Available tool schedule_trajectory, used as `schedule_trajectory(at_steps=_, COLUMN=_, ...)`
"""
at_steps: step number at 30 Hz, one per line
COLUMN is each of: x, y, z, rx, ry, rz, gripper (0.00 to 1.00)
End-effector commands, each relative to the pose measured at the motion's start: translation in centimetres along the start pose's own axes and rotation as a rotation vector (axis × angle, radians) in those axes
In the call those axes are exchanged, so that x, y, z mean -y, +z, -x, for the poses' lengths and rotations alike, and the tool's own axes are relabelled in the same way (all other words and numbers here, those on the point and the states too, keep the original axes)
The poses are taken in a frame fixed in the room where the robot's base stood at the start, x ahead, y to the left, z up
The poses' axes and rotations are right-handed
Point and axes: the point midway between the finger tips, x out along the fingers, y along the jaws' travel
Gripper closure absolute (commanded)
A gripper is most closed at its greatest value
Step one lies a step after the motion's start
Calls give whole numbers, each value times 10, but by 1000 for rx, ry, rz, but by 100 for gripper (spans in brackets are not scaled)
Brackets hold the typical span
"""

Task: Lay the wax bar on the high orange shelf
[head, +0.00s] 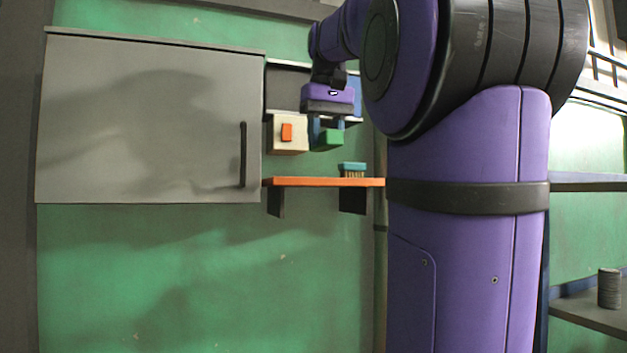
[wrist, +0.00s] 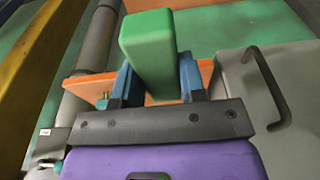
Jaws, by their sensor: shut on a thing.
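The wax bar is a green block (head: 331,138). It also shows in the wrist view (wrist: 148,48), upright in the picture between two blue fingers. My gripper (head: 327,128) is shut on it and points down; in the wrist view, my gripper (wrist: 157,82) has a finger on each side of the bar. The orange shelf (head: 310,182) is a thin board on dark brackets on the green wall. The bar hangs above the shelf in the head view, with a clear gap between them. In the wrist view, the orange shelf (wrist: 84,88) is partly hidden behind the bar and fingers.
A teal-backed brush (head: 353,168) stands on the shelf's right part. A cream box with an orange switch (head: 287,132) is on the wall left of the bar. A grey cabinet (head: 150,120) with a dark handle adjoins the shelf's left end. The shelf's left and middle look bare.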

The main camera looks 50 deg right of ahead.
Motion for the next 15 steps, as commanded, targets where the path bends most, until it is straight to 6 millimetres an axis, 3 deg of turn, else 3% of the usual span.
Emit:
schedule_trajectory(at_steps=5, x=-5, y=-20, z=-2, rx=3, ry=0, rz=-7, gripper=91)
schedule_trajectory(at_steps=15, x=-19, y=-94, z=-21, rx=3, ry=0, rz=-5, gripper=91)
